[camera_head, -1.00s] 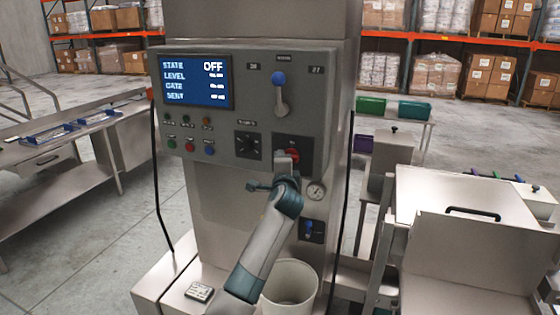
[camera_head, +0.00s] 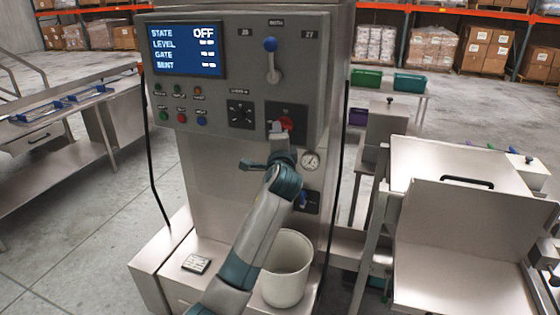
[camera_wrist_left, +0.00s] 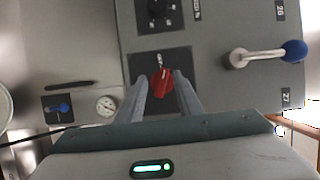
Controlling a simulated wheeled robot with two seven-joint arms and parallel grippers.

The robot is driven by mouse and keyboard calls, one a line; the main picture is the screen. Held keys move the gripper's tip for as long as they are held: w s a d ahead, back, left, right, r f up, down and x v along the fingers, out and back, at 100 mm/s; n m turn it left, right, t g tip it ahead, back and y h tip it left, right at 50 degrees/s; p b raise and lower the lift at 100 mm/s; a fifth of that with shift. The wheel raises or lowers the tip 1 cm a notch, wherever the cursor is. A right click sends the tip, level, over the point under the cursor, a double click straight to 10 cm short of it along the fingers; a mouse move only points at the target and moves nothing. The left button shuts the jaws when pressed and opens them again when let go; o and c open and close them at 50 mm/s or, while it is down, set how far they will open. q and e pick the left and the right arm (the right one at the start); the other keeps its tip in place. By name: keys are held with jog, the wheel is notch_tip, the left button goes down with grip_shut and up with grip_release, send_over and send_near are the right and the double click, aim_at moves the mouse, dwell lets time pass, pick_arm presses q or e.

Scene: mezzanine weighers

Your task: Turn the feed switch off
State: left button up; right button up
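A red rotary switch (camera_head: 286,123) sits on a dark plate at the lower right of the machine's grey control panel (camera_head: 320,80). It also shows in the left wrist view (camera_wrist_left: 162,84). My left gripper (camera_head: 279,128) is at this switch and partly covers it in the head view. In the left wrist view its two fingers (camera_wrist_left: 162,92) stand apart, one on each side of the red knob, with small gaps; contact is hard to tell. The panel's blue screen (camera_head: 187,49) reads STATE OFF. My right gripper is not in view.
A blue-knobbed lever (camera_head: 271,60) and a black dial (camera_head: 241,114) are near the switch. A gauge (camera_head: 310,161) and a small blue-handled valve (camera_head: 304,199) are below. A white bucket (camera_head: 286,282) stands under my arm.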

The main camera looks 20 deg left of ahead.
pick_arm(q)
jog(key=b+v, duration=0.3)
jog(key=v, duration=0.9)
jog(key=shift+d, duration=0.15)
